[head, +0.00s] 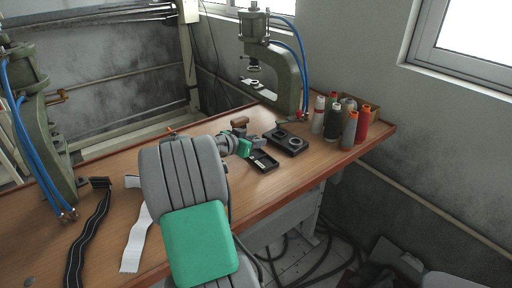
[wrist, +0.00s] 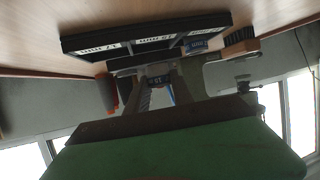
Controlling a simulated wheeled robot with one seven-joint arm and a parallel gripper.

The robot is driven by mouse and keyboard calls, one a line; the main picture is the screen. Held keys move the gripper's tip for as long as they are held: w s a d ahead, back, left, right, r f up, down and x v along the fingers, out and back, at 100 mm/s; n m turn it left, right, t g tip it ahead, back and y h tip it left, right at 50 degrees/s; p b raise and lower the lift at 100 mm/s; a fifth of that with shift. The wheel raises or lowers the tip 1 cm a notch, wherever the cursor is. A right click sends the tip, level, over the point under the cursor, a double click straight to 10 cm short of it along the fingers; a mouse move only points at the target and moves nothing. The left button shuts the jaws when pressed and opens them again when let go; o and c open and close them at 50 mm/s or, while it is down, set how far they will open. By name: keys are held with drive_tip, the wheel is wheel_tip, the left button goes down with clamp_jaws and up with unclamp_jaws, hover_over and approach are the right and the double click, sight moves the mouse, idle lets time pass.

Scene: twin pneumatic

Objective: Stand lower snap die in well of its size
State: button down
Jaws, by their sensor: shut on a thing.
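My gripper (head: 256,146) is over the table, beside a small black tray (head: 267,167). A black block (head: 297,148) with round openings lies just right of my gripper. I cannot tell whether the held piece touches anything.
A brown-handled brush (head: 240,121) lies behind my gripper. Thread spools (head: 334,120) stand at the right back. One press (head: 288,75) stands at the back, another (head: 45,125) at the left. Black (head: 88,235) and white (head: 137,240) straps lie on the left table.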

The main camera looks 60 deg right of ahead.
sight(260, 153)
wheel_tip(260, 153, down, 3)
drive_tip(key=shift+f, duration=0.15)
drive_tip(key=shift+a+f+b, duration=0.2)
drive_tip(key=shift+f+b, duration=0.4)
drive_tip(key=shift+f, duration=0.35)
drive_tip(key=c, duration=1.3)
unclamp_jaws()
drive_tip(key=shift+s+f, duration=0.1)
drive_tip(key=shift+o, duration=1)
drive_tip(key=shift+r+p, duration=0.55)
drive_tip(key=shift+p, duration=0.1)
drive_tip(key=shift+a+r+p, duration=0.15)
drive_tip(key=shift+r+p, duration=0.15)
drive_tip(key=v, duration=0.3)
drive_tip(key=b+v, duration=0.1)
drive_tip(key=v, duration=0.7)
drive_tip(key=shift+w+r, duration=0.25)
drive_tip(key=shift+a+r, duration=0.1)
drive_tip(key=shift+r, duration=0.05)
